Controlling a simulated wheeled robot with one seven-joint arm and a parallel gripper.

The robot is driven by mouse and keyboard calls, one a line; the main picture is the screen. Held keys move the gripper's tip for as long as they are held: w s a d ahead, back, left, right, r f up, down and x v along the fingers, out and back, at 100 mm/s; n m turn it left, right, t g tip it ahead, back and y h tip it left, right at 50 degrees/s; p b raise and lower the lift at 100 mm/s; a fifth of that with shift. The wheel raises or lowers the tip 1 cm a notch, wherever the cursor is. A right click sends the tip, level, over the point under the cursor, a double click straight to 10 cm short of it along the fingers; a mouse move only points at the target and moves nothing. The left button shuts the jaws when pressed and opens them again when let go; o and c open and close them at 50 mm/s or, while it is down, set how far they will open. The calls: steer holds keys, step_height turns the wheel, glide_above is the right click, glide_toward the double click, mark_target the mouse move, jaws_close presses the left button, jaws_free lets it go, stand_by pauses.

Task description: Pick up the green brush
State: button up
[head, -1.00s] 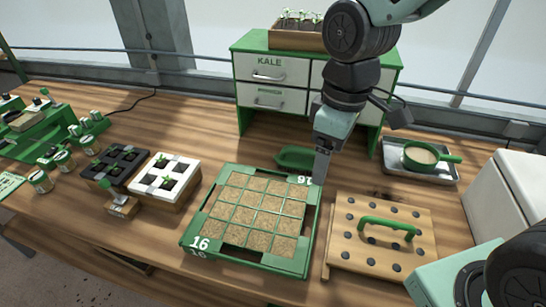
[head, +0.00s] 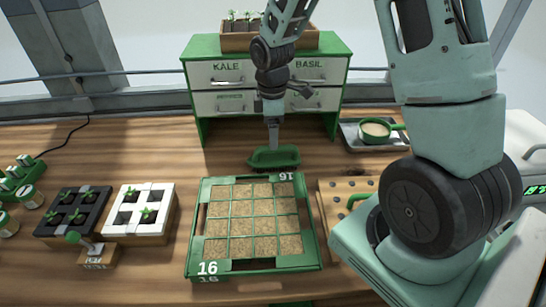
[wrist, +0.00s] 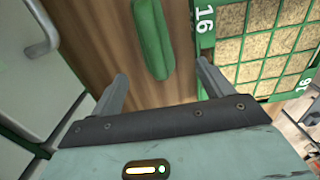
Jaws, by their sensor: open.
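The green brush (head: 275,157) lies on the wooden bench just behind the seed tray, its long side running left to right in the head view. It looks like a long green block with rounded ends; its underside is hidden. My gripper (head: 273,145) points down over it, close to its back edge. In the wrist view, the brush (wrist: 153,38) lies ahead of the gap between the fingertips of my open gripper (wrist: 162,72). Nothing is held, and I cannot tell the exact height above the brush.
The green seed tray (head: 196,235) of brown-filled cells stands right in front of the brush. A green drawer cabinet (head: 222,75) stands behind. A peg-hole board (head: 335,188) and a metal pan (head: 352,141) are at right, seedling blocks (head: 137,238) at left. Bare bench lies left of the brush.

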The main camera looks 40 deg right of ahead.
glide_above(274, 154)
steer(key=s+a, duration=0.2)
step_height(274, 154, down, 4)
steer(key=shift+f, duration=0.2)
steer(key=shift+w+d+f+p, duration=0.15)
steer(key=shift+f+p, duration=0.45)
steer(key=shift+f, duration=0.75)
steer(key=shift+w+d+f+p, duration=0.15)
steer(key=shift+f+p, duration=0.4)
steer(key=shift+f, duration=0.8)
steer(key=shift+s, duration=0.1)
steer(key=shift+c, duration=0.3)
steer(key=c, duration=1.1)
